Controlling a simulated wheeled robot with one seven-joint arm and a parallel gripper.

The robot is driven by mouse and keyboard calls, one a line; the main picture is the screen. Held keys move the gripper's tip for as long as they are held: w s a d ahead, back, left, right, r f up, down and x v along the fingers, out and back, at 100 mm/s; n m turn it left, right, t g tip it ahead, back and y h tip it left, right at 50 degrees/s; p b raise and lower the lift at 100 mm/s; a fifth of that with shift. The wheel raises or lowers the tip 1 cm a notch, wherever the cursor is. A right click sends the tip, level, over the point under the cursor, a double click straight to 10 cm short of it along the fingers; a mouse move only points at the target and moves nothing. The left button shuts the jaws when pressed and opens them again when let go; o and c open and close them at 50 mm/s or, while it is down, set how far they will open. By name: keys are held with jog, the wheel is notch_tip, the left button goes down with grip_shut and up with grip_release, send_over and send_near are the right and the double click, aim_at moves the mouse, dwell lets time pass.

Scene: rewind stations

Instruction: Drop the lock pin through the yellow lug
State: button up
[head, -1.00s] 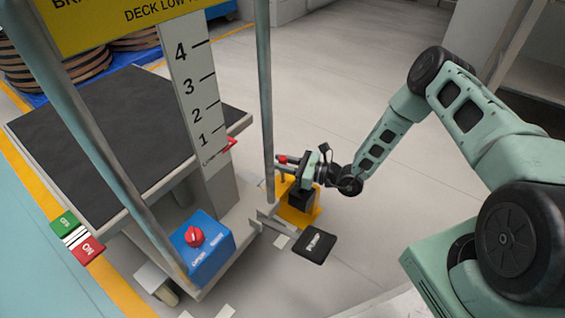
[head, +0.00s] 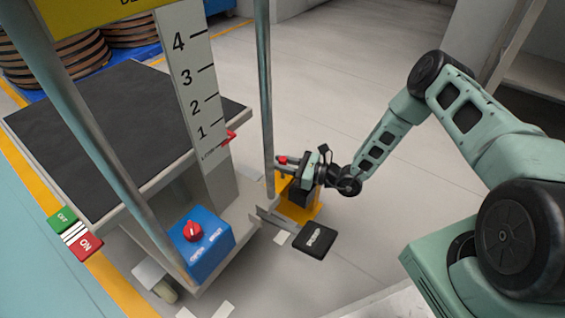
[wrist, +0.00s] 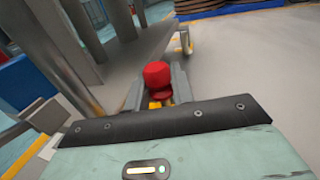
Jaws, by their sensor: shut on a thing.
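The lock pin's red knob (head: 283,160) shows in the head view between the fingertips of my gripper (head: 287,163). In the wrist view the red knob (wrist: 158,74) stands between the two grey fingers of my gripper (wrist: 157,88), which is shut on it. The pin's shank is hidden below the knob. A yellow part, likely the lug's bracket (head: 300,211), stands on the floor side of the cart below my gripper. Small yellow patches also show under the knob in the wrist view (wrist: 155,104). I cannot tell whether the pin is in the lug's hole.
A grey upright post (head: 265,100) stands just left of my gripper. A black PUMP pedal (head: 315,241) lies below it. The cart has a dark deck (head: 85,130) and a blue box with a red knob (head: 208,255). Open floor lies behind my gripper.

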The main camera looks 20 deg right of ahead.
jog(key=shift+f+b, duration=0.45)
jog(key=shift+f, duration=0.35)
jog(key=o, duration=1.1)
jog(key=shift+c, duration=0.2)
jog(key=shift+d, duration=0.1)
jog(key=p+v, duration=0.7)
jog(key=v, duration=1)
jog(key=shift+s+d+f, duration=0.1)
